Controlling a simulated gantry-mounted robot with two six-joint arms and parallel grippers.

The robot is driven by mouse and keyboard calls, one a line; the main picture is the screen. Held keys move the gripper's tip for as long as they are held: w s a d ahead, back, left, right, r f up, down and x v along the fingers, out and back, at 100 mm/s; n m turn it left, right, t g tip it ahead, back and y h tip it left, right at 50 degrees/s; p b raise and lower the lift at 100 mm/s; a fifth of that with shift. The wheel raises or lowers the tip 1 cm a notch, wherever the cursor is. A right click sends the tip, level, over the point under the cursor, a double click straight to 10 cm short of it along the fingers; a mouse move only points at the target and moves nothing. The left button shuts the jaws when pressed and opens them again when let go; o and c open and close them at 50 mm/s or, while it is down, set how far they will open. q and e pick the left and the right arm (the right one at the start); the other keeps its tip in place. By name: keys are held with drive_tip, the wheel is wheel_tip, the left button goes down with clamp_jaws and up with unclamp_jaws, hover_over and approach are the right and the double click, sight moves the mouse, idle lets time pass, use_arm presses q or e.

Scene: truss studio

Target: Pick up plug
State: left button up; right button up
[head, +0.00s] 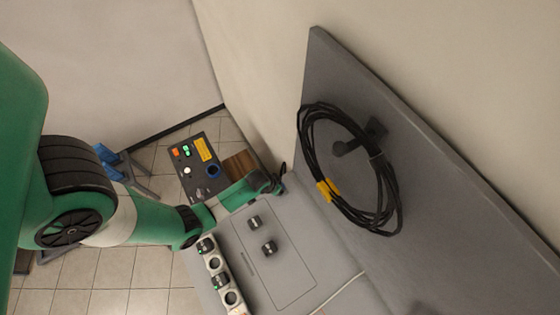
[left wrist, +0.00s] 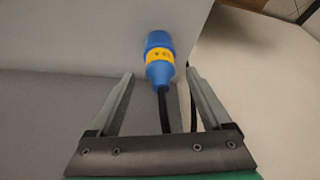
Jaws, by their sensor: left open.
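The plug (left wrist: 159,55) is blue with a yellow band and shows in the left wrist view, with a black cable running from its narrow end back between my fingers. My left gripper (left wrist: 159,76) is open, its two fingers on either side of the plug's narrow end and cable. The plug's wide body lies mostly beyond the fingertips, and I see no clear contact. In the head view my left gripper is at the back edge of the grey table (head: 325,262), by the upright panel; I cannot make out the plug there. My right gripper is not in view.
A coiled black cable (head: 308,148) with a yellow tag hangs on a hook on the grey panel (head: 420,190). A control box (head: 186,157) with buttons and a blue-ringed socket stands beyond my arm.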

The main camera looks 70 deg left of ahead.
use_arm(q)
drive_tip(key=b+x, duration=0.1)
drive_tip(key=x, duration=0.2)
drive_tip(key=shift+r, duration=0.1)
clamp_jaws()
